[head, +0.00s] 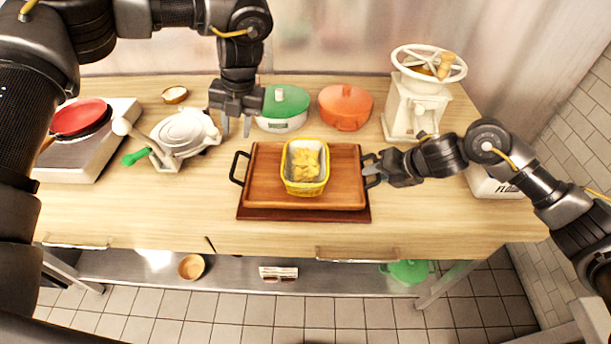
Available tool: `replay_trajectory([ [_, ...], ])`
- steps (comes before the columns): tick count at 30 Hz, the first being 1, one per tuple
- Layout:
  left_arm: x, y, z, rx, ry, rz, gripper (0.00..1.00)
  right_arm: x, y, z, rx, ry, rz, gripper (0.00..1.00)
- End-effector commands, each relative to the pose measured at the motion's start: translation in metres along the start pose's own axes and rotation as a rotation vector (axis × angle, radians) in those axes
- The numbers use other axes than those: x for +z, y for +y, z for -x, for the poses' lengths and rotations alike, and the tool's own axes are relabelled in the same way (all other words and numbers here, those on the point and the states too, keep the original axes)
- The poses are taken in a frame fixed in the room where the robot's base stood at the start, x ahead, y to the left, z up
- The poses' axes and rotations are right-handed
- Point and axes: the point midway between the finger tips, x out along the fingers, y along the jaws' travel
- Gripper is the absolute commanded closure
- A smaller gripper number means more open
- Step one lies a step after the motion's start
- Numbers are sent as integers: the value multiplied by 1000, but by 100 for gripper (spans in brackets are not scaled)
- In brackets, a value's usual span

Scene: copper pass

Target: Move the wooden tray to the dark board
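The wooden tray (265,190) has a black loop handle at each end and carries a yellow-rimmed dish (291,184) with yellow pieces in it. The dark board (305,215) shows as a dark reddish strip along the tray's front edge; the tray covers the rest. I cannot tell whether the tray rests on the board or is just above it. My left gripper (236,127) points down with its fingers apart, empty, behind the tray's left end. My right gripper (373,171) is at the tray's right handle; its fingers overlap the handle, and their closure is unclear.
A green-lidded pot (284,105) and an orange pot (345,106) stand behind the tray. A white grinder (415,100) stands at the back right. A white utensil piece (183,134) and a stove with a red pan (80,117) are at left. The counter's front strip is clear.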

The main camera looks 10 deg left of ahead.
Motion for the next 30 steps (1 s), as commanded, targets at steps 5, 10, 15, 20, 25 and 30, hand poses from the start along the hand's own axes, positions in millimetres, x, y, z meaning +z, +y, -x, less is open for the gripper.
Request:
replay_trajectory([
  [5,0,0,0,0,0,0,68,1,1,7,2,-2,2,68],
  [10,0,0,0,0,0,0,68,1,0,36,0,-4,4,68],
  [15,0,0,0,0,0,1,68,1,0,73,1,-3,3,68],
  [20,0,0,0,0,0,1,68,1,-1,100,0,-3,2,68],
  [25,0,0,0,0,0,1,68,0,0,117,0,-1,1,68],
  [30,0,0,0,0,0,1,68,0,-1,120,0,0,0,68],
])
